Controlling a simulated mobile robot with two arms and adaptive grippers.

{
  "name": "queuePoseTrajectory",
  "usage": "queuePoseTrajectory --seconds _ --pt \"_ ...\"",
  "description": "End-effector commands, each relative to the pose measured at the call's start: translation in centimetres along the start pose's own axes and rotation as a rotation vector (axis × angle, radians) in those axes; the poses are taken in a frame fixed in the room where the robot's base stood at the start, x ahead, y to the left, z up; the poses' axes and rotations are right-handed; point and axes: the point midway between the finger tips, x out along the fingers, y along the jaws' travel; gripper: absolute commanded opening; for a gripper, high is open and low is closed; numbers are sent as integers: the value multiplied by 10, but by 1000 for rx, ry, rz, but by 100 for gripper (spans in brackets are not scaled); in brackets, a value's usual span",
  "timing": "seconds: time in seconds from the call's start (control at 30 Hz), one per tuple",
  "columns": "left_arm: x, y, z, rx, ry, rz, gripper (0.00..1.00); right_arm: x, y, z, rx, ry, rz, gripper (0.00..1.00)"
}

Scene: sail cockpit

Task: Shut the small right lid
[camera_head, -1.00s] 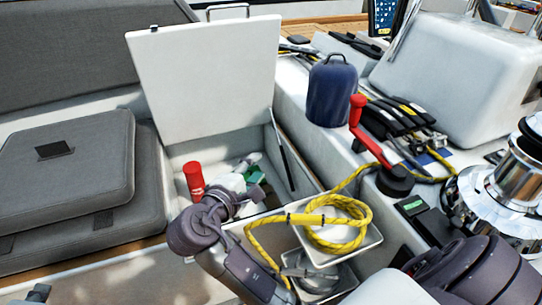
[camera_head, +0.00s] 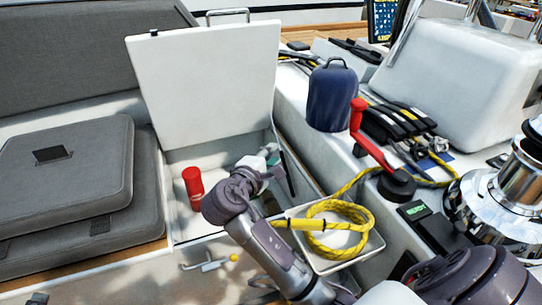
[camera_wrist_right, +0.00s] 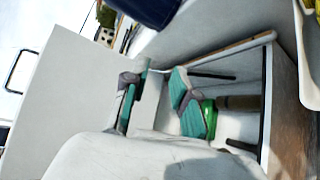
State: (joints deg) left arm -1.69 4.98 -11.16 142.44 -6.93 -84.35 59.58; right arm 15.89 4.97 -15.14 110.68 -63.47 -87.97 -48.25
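The white lid (camera_head: 205,85) stands upright, open, at the back of the locker (camera_head: 185,232), with a metal handle (camera_head: 228,13) on its top edge. A thin strut (camera_head: 288,172) shows at its lower right corner. The lid also fills the left of the right wrist view (camera_wrist_right: 75,95). My right gripper (camera_head: 268,157) is over the locker opening, close to the lid's lower right part. In the right wrist view (camera_wrist_right: 158,98) its two teal-padded fingers are apart, with nothing held between them. Whether it touches the lid I cannot tell. My left gripper is not in view.
A white tray (camera_head: 330,265) with coiled yellow rope (camera_head: 340,228) is right of my arm. A blue bag (camera_head: 332,95) and a red-handled winch handle (camera_head: 357,115) are further right. Grey cushions (camera_head: 65,175) lie left.

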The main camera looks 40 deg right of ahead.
Motion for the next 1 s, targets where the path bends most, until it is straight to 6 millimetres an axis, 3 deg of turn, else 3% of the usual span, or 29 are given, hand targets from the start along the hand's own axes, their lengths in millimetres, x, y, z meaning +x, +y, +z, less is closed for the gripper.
queuePoseTrajectory --seconds 0.03,0.13,0.5,0.53,0.77,1.0 --pt "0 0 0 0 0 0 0 0 0 0 0 0 0 14" --pt "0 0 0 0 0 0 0 0 0 0 0 0 0 0" --pt "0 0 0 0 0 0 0 0 0 0 0 0 -1 0" --pt "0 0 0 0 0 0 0 0 0 0 0 0 -1 1" --pt "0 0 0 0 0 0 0 0 0 0 0 0 0 37" --pt "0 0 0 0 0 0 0 0 0 0 0 0 -1 37"
